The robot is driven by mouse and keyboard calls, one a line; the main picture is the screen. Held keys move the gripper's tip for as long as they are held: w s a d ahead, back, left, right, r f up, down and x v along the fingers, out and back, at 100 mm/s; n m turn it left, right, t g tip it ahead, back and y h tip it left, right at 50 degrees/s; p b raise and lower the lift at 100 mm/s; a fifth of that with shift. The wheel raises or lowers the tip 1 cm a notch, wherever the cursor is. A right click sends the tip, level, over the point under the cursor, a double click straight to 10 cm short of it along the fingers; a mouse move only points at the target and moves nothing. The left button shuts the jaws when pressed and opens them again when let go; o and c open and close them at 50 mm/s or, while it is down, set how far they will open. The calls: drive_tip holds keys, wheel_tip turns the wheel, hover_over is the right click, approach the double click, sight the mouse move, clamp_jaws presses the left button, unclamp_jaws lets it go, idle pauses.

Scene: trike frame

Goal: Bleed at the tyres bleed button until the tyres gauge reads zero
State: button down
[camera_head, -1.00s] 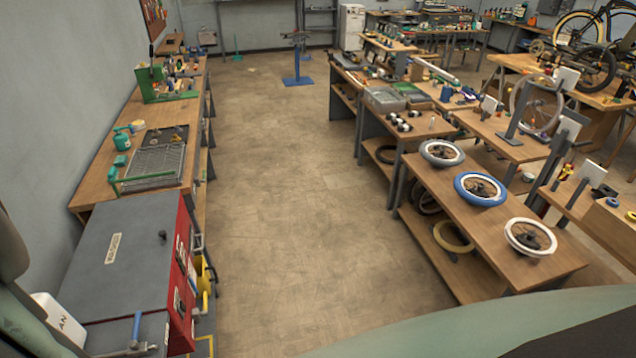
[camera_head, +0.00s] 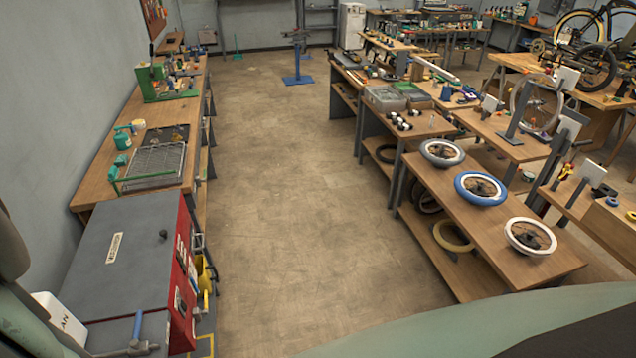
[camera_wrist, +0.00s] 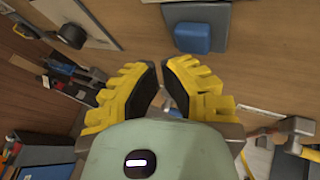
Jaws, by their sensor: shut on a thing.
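My gripper (camera_wrist: 161,78) shows in the wrist view with yellow ribbed fingers and dark inner pads. The fingertips are close together, with a narrow gap between them. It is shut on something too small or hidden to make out. A blue block-like button (camera_wrist: 198,38) on a grey plate (camera_wrist: 225,14) is just beyond and right of the fingertips. I cannot read a label on it, so I cannot tell if it is the tyres bleed button. No tyres gauge reading is legible. The gripper does not show in the head view.
A plate with a black knob (camera_wrist: 72,36) is at the upper left of the wrist view. In the head view, a wheel bench (camera_head: 470,205) stands right and a grey-topped red cabinet (camera_head: 115,240) left. The floor (camera_head: 290,200) between them is clear.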

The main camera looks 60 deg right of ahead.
drive_tip(key=shift+d, duration=0.15)
drive_tip(key=shift+s+d, duration=0.8)
drive_tip(key=shift+d, duration=0.15)
drive_tip(key=shift+s+d, duration=0.75)
drive_tip(key=shift+d, duration=0.2)
